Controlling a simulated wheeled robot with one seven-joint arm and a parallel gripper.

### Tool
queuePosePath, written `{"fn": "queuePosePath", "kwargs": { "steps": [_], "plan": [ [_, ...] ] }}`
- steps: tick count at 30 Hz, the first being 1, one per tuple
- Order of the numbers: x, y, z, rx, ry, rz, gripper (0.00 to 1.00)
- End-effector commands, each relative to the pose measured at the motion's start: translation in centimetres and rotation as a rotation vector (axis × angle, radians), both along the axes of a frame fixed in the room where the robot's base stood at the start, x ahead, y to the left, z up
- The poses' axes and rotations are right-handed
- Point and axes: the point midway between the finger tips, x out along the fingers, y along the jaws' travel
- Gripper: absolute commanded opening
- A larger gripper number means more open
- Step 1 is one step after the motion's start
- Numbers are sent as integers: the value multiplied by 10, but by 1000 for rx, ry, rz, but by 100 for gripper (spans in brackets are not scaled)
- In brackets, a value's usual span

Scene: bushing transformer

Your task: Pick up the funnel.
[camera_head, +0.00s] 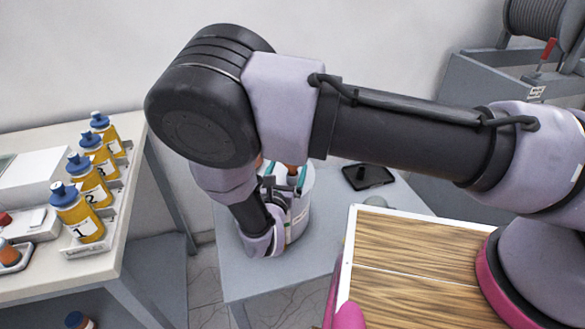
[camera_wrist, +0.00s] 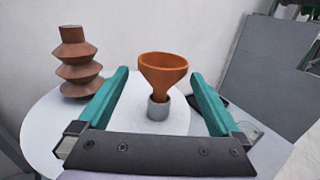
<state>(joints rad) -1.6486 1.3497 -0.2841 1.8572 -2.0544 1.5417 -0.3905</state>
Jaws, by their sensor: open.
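The orange-brown funnel (camera_wrist: 163,72) stands upright, wide mouth up, in a small grey cylindrical holder (camera_wrist: 158,109) in the wrist view. My gripper (camera_wrist: 164,84) is open, with one teal finger to the left of the funnel and one to the right. The funnel appears centred between the fingers with gaps on both sides, and I cannot tell whether it is within their reach. In the head view my gripper (camera_head: 284,178) is over the small grey table, and my arm hides most of what is there.
A brown ribbed bushing (camera_wrist: 78,65) stands left of the funnel on the round white surface (camera_wrist: 40,118). A black flat device (camera_head: 367,177) lies on the small grey table (camera_head: 240,285). Numbered bottles (camera_head: 78,215) stand on the left table. A wood-topped surface (camera_head: 420,260) is at front right.

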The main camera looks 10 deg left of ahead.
Motion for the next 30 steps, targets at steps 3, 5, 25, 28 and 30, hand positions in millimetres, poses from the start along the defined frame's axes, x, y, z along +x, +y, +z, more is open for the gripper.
{"fn": "queuePosePath", "kwargs": {
  "steps": [3, 5, 25, 28, 30],
  "plan": [
    [15, -2, 3, 1, 0, -4, 100],
    [25, -3, 5, 2, 0, -4, 100],
    [51, -2, 6, 1, 0, -1, 24],
    [51, -2, 6, 1, 0, -1, 24],
    [51, -2, 6, 1, 0, -1, 24]
  ]
}}
